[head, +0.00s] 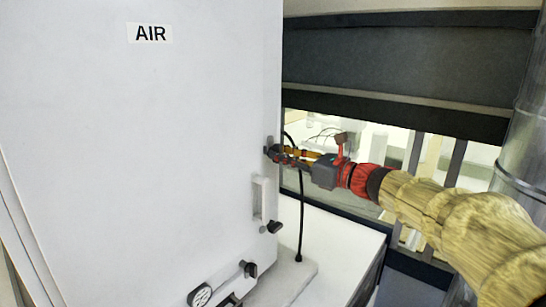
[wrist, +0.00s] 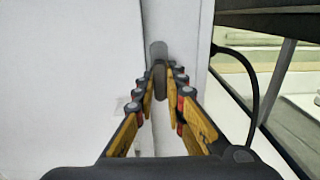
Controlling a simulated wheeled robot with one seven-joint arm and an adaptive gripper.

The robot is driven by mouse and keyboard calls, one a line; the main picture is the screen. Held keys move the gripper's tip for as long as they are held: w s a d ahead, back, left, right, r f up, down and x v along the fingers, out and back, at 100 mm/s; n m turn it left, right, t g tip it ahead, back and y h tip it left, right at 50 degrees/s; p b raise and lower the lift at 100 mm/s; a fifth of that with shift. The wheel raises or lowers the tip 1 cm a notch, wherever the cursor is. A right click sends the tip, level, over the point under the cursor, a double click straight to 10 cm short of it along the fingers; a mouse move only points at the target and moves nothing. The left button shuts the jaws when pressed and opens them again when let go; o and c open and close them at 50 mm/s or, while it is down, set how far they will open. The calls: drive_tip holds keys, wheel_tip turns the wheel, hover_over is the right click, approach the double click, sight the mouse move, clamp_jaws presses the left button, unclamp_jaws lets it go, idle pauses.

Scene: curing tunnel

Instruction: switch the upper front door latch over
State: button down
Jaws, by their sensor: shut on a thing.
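The upper front door latch is a small grey plate with a dark lever (wrist: 159,82) at the right edge of the white door (head: 140,130). In the wrist view the lever stands about upright between my fingertips. My gripper (head: 273,153) reaches it from the right in the head view. Its yellow and black fingers are shut on the lever. In the head view only the grey top of the latch (head: 269,141) shows, and the fingertips hide the rest. In the wrist view the gripper (wrist: 159,76) points straight at the door edge.
The door carries an "AIR" label (head: 150,33), a pale handle (head: 260,202) and a dark knob (head: 274,227) below the latch. Another dark knob (head: 250,270) and a round vent (head: 200,296) sit lower. A metal post (head: 522,130) stands at right.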

drive_tip(key=shift+f+n+b, duration=0.15)
drive_tip(key=shift+n+b, duration=0.15)
drive_tip(key=shift+b, duration=0.25)
drive_tip(key=shift+s+r+n+b, duration=0.1)
drive_tip(key=shift+n+b, duration=4.25)
drive_tip(key=shift+b, duration=1.35)
drive_tip(key=shift+r+n+b, duration=0.1)
drive_tip(key=shift+n+b, duration=4.25)
drive_tip(key=shift+b, duration=1.3)
drive_tip(key=shift+r, duration=0.15)
drive_tip(key=c, duration=2)
unclamp_jaws()
drive_tip(key=shift+s+a, duration=0.1)
drive_tip(key=shift+a, duration=0.05)
drive_tip(key=shift+o, duration=0.8)
